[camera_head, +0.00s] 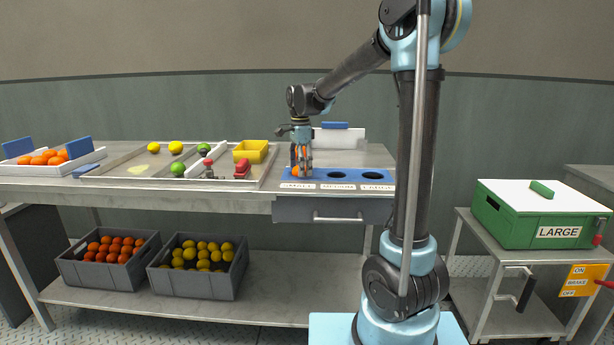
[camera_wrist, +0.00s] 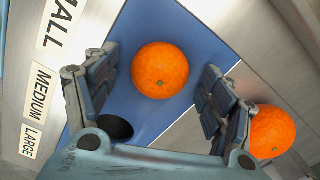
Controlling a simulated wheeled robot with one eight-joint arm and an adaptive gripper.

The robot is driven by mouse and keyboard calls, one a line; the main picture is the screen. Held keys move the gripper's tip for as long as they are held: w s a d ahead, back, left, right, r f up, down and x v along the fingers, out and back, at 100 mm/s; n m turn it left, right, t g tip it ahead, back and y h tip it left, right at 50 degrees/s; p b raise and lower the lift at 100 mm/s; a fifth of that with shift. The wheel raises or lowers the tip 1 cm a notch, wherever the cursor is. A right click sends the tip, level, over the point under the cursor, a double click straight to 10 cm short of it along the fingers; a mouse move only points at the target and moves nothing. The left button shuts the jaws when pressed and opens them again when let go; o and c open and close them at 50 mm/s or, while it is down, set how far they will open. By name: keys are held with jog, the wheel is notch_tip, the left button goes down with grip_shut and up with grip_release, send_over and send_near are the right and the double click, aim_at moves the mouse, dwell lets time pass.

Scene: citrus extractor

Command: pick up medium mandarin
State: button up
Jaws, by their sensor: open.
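My gripper (camera_head: 302,172) points down over the left end of the blue sizing panel (camera_head: 318,174). In the wrist view its two fingers (camera_wrist: 160,75) are open, one on each side of an orange mandarin (camera_wrist: 160,70) on the blue panel. A gap shows on both sides of that fruit. A second mandarin (camera_wrist: 272,132) lies outside the right finger on the metal surface, partly hidden by it. I cannot tell from the pictures which one is medium. In the head view an orange patch of fruit (camera_head: 296,171) shows beside the fingers.
Dark holes (camera_wrist: 115,126) open in the panel, with SMALL, MEDIUM and LARGE labels (camera_wrist: 38,92) along its edge. A sorting tray (camera_head: 130,174) with lemons, limes and a yellow box (camera_head: 251,151) lies left of my gripper. A white tray of mandarins (camera_head: 85,161) stands farther left.

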jog(key=c, duration=1.3)
